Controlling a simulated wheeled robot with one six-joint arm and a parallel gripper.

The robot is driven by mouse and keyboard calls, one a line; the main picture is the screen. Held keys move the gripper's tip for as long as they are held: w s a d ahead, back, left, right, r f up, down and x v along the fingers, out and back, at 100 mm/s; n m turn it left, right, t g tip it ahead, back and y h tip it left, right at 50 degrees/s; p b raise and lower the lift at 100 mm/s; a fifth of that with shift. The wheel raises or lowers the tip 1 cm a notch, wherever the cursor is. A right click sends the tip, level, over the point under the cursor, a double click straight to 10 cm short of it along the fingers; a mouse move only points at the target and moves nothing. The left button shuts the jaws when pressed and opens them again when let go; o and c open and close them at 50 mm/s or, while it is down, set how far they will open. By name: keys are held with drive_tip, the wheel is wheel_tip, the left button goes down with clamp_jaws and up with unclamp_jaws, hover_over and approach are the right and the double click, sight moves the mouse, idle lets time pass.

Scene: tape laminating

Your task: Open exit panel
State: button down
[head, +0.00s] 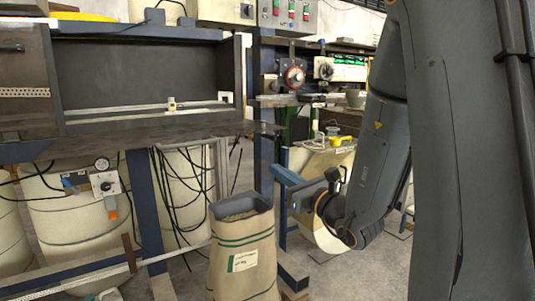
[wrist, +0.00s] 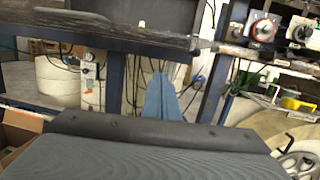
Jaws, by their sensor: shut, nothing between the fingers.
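A dark machine housing (head: 145,68) stands at the upper left in the head view, with an open front and a metal rail inside. A dark panel (head: 22,80) stands at its left edge; I cannot tell whether this is the exit panel. My gripper (head: 284,176) is in the middle of the head view, right of and below the housing, apart from it. Its blue fingers (wrist: 160,92) are together and empty in the wrist view. In that view the housing is only partly in frame, at the top.
A sack (head: 243,255) stands on the floor below my gripper. A dark ledge (head: 150,137) runs under the housing, on blue posts (head: 145,200). Pale drums (head: 70,215) and black cables lie beneath. A control box (head: 288,14) and dials are at the back.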

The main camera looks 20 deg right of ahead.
drive_tip(key=w+r+m+t+h+p, duration=0.1)
drive_tip(key=w+r+p, duration=0.1)
drive_tip(key=w+r, duration=0.4)
drive_tip(key=shift+w+r+h, duration=0.2)
drive_tip(key=shift+w+h, duration=0.2)
drive_tip(key=shift+w, duration=1.7)
